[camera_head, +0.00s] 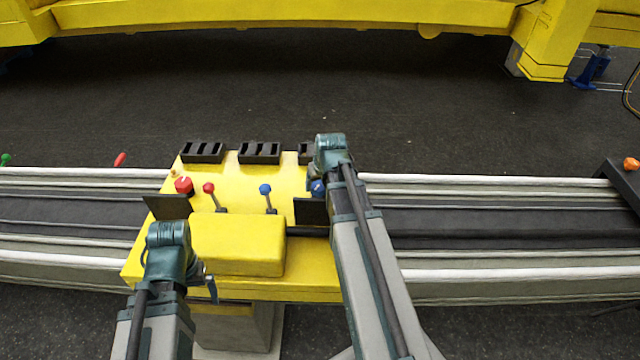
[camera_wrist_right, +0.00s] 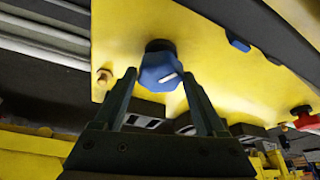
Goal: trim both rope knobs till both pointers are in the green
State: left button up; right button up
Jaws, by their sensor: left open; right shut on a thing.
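The blue knob (camera_wrist_right: 158,70) with a white mark sits on the yellow console (camera_head: 240,190). In the right wrist view it lies between the fingers of my right gripper (camera_wrist_right: 160,78), which is shut on it. In the head view my right gripper (camera_head: 318,178) covers most of the blue knob (camera_head: 316,188). The red knob (camera_head: 184,185) stands at the console's left side, with nothing on it. My left gripper (camera_head: 207,283) is open and empty near the console's front left edge. No pointer or green zone can be made out.
Black slotted boxes (camera_head: 260,152) line the console's back edge. A red-tipped lever (camera_head: 209,188) and a blue-tipped lever (camera_head: 265,189) stand between the knobs. Dark plates (camera_head: 168,206) and a raised yellow block (camera_head: 237,244) are in front. Rails run to both sides.

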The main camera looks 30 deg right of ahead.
jog(key=m, duration=0.2)
jog(key=m+h, duration=0.2)
jog(key=m, duration=0.1)
jog(key=shift+w+m+g, duration=0.3)
jog(key=shift+g, duration=0.1)
jog(key=m+g+h, duration=0.1)
jog(key=m, duration=0.3)
jog(key=shift+m, duration=0.3)
jog(key=shift+m+g, duration=0.3)
jog(key=shift+s, duration=0.1)
jog(key=o, duration=1)
jog(key=shift+c, duration=0.2)
jog(key=o, duration=0.4)
jog(key=shift+d, duration=0.2)
jog(key=shift+c, duration=0.2)
jog(key=shift+a, duration=0.15)
jog(key=shift+a+r, duration=0.1)
jog(key=shift+r, duration=0.05)
